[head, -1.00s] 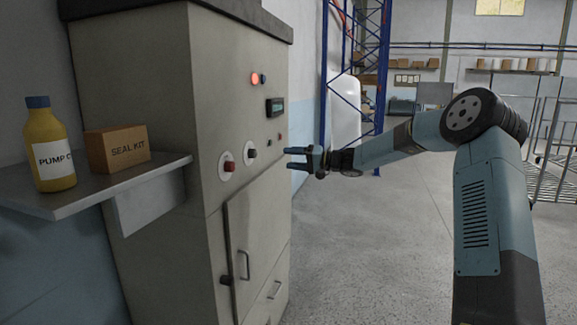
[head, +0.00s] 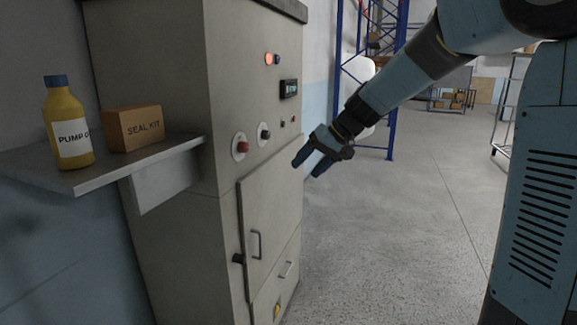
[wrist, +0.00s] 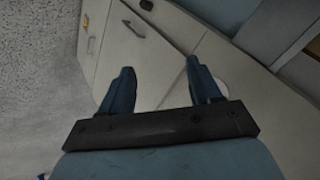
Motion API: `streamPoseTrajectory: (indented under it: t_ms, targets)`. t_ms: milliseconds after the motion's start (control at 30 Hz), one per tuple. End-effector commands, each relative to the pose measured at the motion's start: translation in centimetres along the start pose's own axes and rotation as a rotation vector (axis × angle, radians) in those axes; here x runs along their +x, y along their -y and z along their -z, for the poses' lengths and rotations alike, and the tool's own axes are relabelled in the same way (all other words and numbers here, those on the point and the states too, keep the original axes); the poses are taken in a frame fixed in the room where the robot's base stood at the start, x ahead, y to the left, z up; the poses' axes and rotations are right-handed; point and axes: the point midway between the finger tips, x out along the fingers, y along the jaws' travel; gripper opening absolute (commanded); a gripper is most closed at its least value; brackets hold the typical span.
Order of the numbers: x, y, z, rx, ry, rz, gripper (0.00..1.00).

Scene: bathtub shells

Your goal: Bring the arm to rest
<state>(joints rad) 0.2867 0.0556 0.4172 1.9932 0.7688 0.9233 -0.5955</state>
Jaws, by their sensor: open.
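My gripper (head: 307,164) is open and empty, in front of the right part of a grey control cabinet (head: 160,100). It points down and to the left. In the wrist view my gripper (wrist: 158,82) shows both blue fingers spread apart with nothing between them, and the cabinet's front (wrist: 135,60) lies beyond them. Whether a fingertip touches the cabinet cannot be told. My arm reaches in from the upper right, bent at the elbow.
A shelf (head: 165,160) on the left holds a yellow bottle (head: 66,125) and a seal kit box (head: 134,128). The cabinet has a red knob (head: 243,147), a dark knob (head: 265,135) and a door handle (head: 256,245). A blue rack (head: 393,120) stands behind. The floor (head: 400,240) is clear.

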Motion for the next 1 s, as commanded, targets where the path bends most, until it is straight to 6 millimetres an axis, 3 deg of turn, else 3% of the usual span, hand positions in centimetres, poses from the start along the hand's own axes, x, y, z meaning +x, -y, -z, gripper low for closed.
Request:
streamPoseTrajectory:
  t_ms: [467, 800, 1000]
  targets:
    - [-8.1, 0.0, -12.4, 0.025, -0.004, -0.351, 0.63]
    - [-13.5, -1.4, -21.4, 0.072, -0.073, -0.544, 0.63]
    - [-15.7, -2.6, -26.2, 0.103, -0.125, -0.622, 0.63]
